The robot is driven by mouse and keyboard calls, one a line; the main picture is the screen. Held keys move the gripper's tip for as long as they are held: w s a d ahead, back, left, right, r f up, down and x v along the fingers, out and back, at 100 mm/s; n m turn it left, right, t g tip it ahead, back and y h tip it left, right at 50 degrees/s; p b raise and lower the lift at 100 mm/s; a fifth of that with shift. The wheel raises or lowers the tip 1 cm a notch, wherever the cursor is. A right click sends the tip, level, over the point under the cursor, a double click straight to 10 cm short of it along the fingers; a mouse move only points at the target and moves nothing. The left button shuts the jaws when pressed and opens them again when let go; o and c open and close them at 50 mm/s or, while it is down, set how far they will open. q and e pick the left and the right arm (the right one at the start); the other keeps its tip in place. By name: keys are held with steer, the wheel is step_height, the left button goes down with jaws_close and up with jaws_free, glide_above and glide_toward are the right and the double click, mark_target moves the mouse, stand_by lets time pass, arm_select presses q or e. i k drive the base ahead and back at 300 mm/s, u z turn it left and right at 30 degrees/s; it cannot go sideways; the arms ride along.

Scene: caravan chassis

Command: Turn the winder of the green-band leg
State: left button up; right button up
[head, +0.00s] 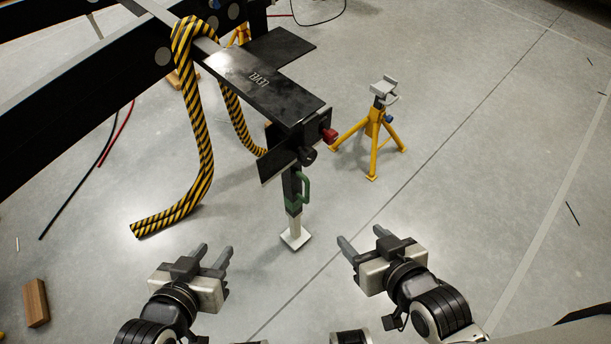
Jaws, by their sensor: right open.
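The green-band leg (296,212) hangs upright below the end of the black chassis beam, with a white foot (295,239) at its base. A green loop-shaped part (306,188) sticks out on its right side; I cannot tell if it is the winder. A black knob (308,156) and a red knob (328,134) sit on the bracket above. My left gripper (213,251) is open and empty, left of the foot and nearer to me. My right gripper (360,237) is open and empty, right of the leg. Both are apart from it.
A black plate marked LEVEL (258,78) covers the beam end. A yellow-and-black striped strap (197,120) hangs over the beam to the floor. A yellow stand (377,130) stands behind right. A wooden block (36,303) lies at lower left. The floor at right is mostly clear.

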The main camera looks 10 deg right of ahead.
mark_target(307, 155)
steer(key=z, duration=0.05)
steer(key=k, duration=1.25)
steer(key=u, duration=0.05)
